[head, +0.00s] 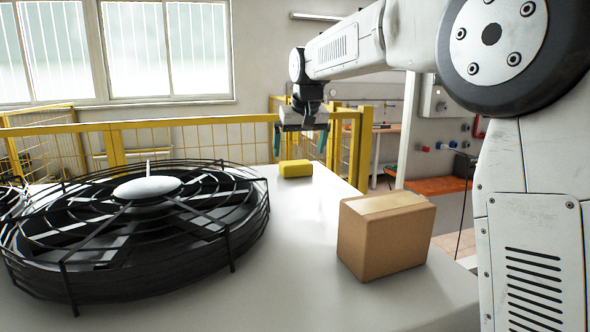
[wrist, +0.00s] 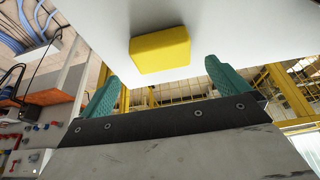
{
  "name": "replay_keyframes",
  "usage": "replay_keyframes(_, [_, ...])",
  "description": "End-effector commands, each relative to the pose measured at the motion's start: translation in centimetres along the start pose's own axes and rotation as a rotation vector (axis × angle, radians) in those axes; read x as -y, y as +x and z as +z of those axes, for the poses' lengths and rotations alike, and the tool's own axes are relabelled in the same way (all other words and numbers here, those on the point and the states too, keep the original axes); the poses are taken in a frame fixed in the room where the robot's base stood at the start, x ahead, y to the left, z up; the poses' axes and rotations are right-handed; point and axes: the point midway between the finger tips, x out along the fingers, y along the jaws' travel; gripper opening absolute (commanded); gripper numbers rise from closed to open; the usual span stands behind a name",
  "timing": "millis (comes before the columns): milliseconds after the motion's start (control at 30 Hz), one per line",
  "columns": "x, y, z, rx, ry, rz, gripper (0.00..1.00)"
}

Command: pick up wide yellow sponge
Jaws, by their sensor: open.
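The wide yellow sponge (head: 295,168) lies on the light table top, toward its far end, in the head view. It also shows in the wrist view (wrist: 160,50), in front of the open fingers and a little left of the middle between them. My gripper (head: 301,145) is above the sponge in the head view, pointing down, with its two green fingers spread wide. In the wrist view my gripper (wrist: 165,85) is empty, and the sponge is apart from both fingers. Nothing hides the sponge.
A large black fan with a wire guard (head: 150,215) takes up the left of the table (head: 300,270). A cardboard box (head: 385,235) stands at the right. Yellow railing (head: 180,135) runs behind the table. The table is bare around the sponge.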

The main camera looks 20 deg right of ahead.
Motion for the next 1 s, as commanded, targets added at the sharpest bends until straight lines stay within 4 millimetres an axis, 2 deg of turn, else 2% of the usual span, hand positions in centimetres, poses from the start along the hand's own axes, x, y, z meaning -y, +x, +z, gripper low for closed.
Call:
replay_keyframes(233, [0.4, 3.8, 0.1, 0.003, -0.002, 0.0, 1.0])
replay_keyframes(500, [0.5, 4.3, 0.0, 0.0, -0.003, -0.001, 1.0])
replay_keyframes(667, [0.6, 4.3, 0.0, 0.001, -0.004, -0.001, 0.56])
replay_keyframes(1000, [0.6, 4.0, -0.1, 0.0, -0.004, -0.002, 0.55])
